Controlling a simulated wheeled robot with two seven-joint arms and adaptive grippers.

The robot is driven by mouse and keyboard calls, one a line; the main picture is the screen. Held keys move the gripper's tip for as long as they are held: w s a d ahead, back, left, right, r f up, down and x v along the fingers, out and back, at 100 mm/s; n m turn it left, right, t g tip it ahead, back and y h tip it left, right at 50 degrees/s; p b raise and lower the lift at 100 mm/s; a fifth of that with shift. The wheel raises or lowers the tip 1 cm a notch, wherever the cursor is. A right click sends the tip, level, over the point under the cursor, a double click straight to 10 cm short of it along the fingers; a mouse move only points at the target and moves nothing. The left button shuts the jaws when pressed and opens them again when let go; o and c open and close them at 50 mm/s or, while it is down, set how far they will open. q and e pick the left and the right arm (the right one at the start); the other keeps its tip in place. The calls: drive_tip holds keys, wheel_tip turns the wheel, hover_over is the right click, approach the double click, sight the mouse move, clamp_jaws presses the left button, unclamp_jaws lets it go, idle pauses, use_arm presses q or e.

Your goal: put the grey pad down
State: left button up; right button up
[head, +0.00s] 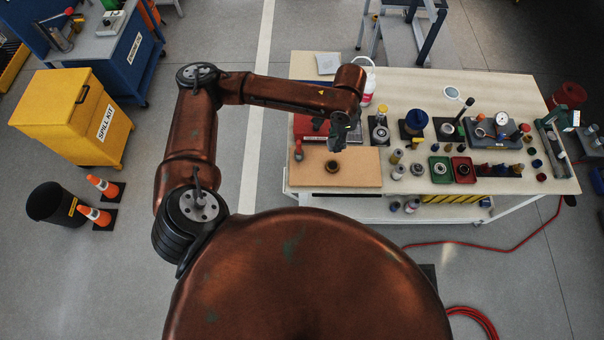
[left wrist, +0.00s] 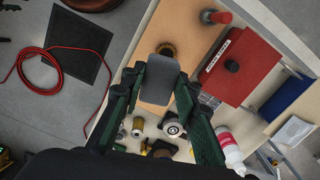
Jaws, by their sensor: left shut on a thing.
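The grey pad (left wrist: 160,80) is between the fingers of my left gripper (left wrist: 160,95) in the left wrist view. It is a flat, rounded plate. My left gripper (head: 339,138) is shut on it, above the tan board (head: 365,168) at the table's left end. I cannot make out the pad clearly in the head view. A dark brown ring (head: 332,166) lies on the board, and in the left wrist view it shows just past the pad's far end (left wrist: 166,49). How high the pad is above the board is hard to tell. My right gripper is not in view.
A red box (head: 309,127) stands behind the board, partly behind my gripper. Bottles, trays and small parts crowd the table (head: 490,88) to the right. A white bottle (head: 368,82) stands at the back. The board's right part is bare.

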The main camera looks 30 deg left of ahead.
use_arm(q)
drive_tip(key=s+d+f+m+p, duration=0.6)
drive_tip(key=s+f+m, duration=0.25)
drive_tip(key=m, duration=1.25)
drive_tip(key=w+a+f, duration=0.1)
drive_tip(key=a+f, duration=0.2)
drive_tip(key=a, duration=0.1)
drive_tip(key=w+a+f+p, duration=0.1)
drive_tip(key=a+f, duration=0.1)
drive_tip(key=a, duration=0.2)
drive_tip(key=w+a+f, duration=0.1)
drive_tip(key=a+f, duration=0.2)
drive_tip(key=a, duration=0.1)
drive_tip(key=shift+a+f, duration=0.25)
drive_tip(key=shift+f, duration=0.1)
drive_tip(key=shift+w+a+f, duration=0.1)
drive_tip(key=shift+a+f, duration=0.3)
drive_tip(key=shift+f, duration=0.1)
drive_tip(key=shift+a+f, duration=0.2)
drive_tip(key=shift+f, duration=0.8)
drive_tip(key=shift+a+f, duration=0.15)
drive_tip(key=shift+f, duration=0.8)
drive_tip(key=o, duration=1)
drive_tip(key=shift+f, duration=0.1)
